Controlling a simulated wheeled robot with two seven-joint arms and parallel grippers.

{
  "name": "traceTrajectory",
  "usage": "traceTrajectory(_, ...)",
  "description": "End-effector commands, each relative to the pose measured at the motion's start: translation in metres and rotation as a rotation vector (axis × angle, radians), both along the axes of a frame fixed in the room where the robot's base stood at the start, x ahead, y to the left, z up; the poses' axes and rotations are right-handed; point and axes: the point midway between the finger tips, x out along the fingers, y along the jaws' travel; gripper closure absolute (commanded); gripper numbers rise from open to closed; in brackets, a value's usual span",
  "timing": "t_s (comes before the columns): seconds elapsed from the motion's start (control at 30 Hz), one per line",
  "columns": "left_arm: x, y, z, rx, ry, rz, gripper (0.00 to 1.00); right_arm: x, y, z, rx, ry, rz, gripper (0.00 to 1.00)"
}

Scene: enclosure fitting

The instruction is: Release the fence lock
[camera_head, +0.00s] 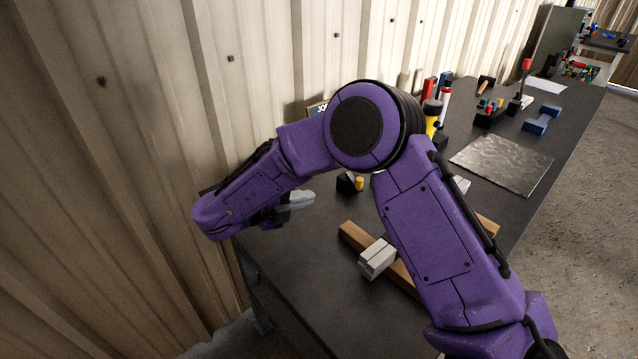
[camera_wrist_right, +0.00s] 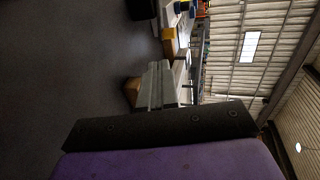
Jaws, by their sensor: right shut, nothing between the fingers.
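My right gripper (camera_head: 303,198) is low over the near left part of the bench, its grey fingers pointing right. In the right wrist view its fingers (camera_wrist_right: 157,84) are together, with nothing seen between them. A small black block with a yellow knob (camera_head: 359,184) stands on the bench just beyond the fingertips, apart from them. A wooden bar (camera_head: 353,236) lies on the bench, with a pale grey block (camera_head: 376,258) across it; my arm hides its middle. I cannot tell which part is the fence lock. My left gripper is not in view.
The dark bench (camera_head: 300,270) runs along a corrugated wall (camera_head: 120,150). Farther along are a metal sheet (camera_head: 502,162), a yellow and black bottle-like item (camera_head: 432,112), a blue dumbbell-shaped part (camera_head: 541,120) and a red-topped item (camera_head: 525,68). The near bench surface is mostly clear.

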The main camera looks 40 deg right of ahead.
Motion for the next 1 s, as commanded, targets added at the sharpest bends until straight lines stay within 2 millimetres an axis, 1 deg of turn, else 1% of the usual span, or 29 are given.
traceTrajectory(0.17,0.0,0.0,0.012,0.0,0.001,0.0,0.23,-0.001,-0.033,-0.007,0.002,0.004,-0.004,1.0)
traceTrajectory(0.43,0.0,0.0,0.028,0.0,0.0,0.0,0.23,-0.001,-0.089,-0.025,0.002,0.003,-0.004,1.0)
traceTrajectory(0.5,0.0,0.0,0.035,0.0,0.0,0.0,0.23,0.0,-0.102,-0.023,0.002,0.003,-0.002,1.0)
traceTrajectory(0.6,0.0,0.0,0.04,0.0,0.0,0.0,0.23,0.0,-0.116,-0.024,0.002,0.002,-0.003,1.0)
traceTrajectory(0.77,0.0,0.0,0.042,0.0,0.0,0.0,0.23,0.0,-0.126,-0.026,0.001,0.0,-0.001,1.0)
traceTrajectory(1.0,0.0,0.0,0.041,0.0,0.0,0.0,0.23,0.001,-0.127,-0.027,0.001,0.0,-0.001,1.0)
